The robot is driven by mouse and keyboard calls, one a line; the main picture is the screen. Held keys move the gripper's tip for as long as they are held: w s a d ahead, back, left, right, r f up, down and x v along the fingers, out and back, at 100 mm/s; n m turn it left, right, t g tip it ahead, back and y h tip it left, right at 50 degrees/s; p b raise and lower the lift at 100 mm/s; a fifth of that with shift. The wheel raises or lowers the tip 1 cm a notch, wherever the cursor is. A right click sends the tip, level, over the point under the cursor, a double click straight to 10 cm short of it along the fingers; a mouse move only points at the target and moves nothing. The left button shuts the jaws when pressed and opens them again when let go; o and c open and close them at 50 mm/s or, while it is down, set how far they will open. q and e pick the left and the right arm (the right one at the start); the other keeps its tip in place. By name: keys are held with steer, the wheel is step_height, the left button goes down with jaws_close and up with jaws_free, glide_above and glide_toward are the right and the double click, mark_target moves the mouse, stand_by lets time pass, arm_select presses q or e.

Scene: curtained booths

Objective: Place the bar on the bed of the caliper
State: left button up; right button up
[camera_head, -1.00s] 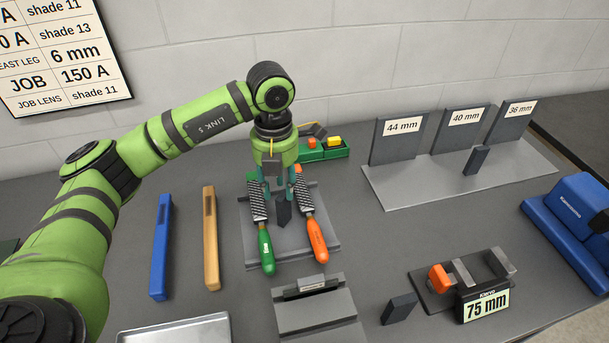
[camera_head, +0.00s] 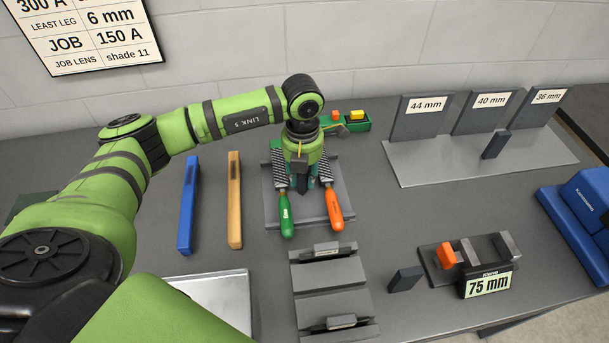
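A dark bar (camera_head: 300,184) stands on a grey stand (camera_head: 272,216) between two files; its upper part is hidden. My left gripper (camera_head: 300,178) points down over it from behind, its fingers around or just above the bar. Whether the fingers touch it is too small to tell. The caliper (camera_head: 432,268) is at the right front, with an orange jaw, grey jaws and a display reading 75 mm. Another dark bar (camera_head: 404,279) lies just left of the caliper. A third dark bar (camera_head: 495,145) stands before the 40 mm plate. My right gripper is not in view.
The green-handled file (camera_head: 286,216) and orange-handled file (camera_head: 334,212) flank the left gripper closely. A blue bar (camera_head: 187,210) and a tan bar (camera_head: 234,205) lie left. A grey stepped fixture (camera_head: 330,275) is in front. A blue machine (camera_head: 580,215) stands at right.

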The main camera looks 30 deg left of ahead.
arm_select(q)
jaws_close()
steer(key=shift+w, duration=0.1)
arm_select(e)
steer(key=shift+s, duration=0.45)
